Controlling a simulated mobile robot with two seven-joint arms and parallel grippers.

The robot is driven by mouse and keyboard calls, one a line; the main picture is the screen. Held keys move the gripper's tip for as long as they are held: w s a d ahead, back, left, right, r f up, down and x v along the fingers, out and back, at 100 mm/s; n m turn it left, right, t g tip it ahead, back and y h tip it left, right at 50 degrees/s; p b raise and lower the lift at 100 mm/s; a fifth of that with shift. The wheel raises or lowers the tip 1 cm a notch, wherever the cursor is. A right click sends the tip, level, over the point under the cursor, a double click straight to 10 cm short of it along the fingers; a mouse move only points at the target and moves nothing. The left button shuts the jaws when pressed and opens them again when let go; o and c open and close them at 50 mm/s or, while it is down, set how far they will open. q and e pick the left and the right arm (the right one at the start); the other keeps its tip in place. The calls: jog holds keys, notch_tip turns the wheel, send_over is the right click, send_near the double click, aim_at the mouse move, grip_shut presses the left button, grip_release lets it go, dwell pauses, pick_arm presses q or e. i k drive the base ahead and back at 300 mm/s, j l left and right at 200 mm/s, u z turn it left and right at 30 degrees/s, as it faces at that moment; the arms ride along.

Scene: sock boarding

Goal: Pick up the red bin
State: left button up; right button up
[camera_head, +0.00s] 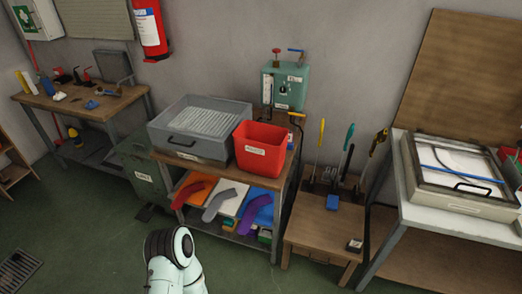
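The red bin (261,148) is an open-topped box with a white label on its front. It stands upright on the top of a wooden-topped bench (288,176), at the right front part of that top. It sits just right of a grey metal tray (188,141), close to it or touching. I cannot see any contents in the bin. A white and dark link of my own arm shows at the bottom centre, below and apart from the bench. Neither gripper is in view.
A green box with a gauge (285,86) stands behind the bin. The shelf below holds coloured sock shapes (228,203). A low wooden table (320,231) with upright tools is to the right, then a bench with a framed tray (455,205).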

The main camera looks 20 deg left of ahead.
aim_at(260, 148)
jog(key=i+l, duration=0.25)
jog(key=i, duration=0.2)
jog(key=i+l, duration=0.25)
jog(key=i, duration=0.2)
jog(key=i+u, duration=0.1)
jog(key=u, duration=0.35)
jog(key=i+l+u, duration=0.1)
jog(key=u, duration=0.35)
jog(key=i+l+u, duration=0.1)
jog(key=u, duration=0.35)
jog(key=k+l, duration=0.05)
jog(key=l, duration=0.05)
